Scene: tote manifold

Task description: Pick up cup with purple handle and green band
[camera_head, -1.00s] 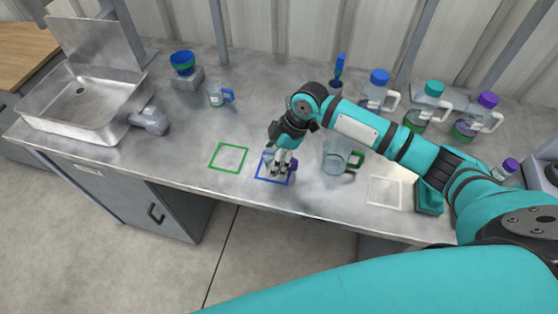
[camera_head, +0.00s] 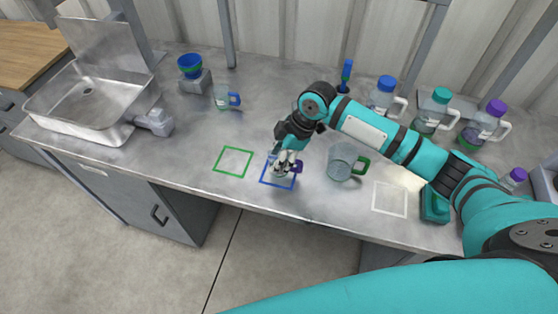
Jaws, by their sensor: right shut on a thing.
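The cup with the purple handle (camera_head: 297,167) is at the blue square outline on the metal counter. Its handle points right, and most of its body is hidden by my gripper. A green band on it cannot be made out clearly. My right gripper (camera_head: 286,169) comes down from above and is shut on this cup. Whether the cup still touches the counter I cannot tell. My left gripper is not in view.
A glass mug with a green handle (camera_head: 343,163) stands close to the right. A blue-handled cup (camera_head: 223,98) stands back left. Bottles with blue (camera_head: 384,92), teal (camera_head: 436,108) and purple (camera_head: 486,122) caps line the back right. The green square (camera_head: 233,161) is empty.

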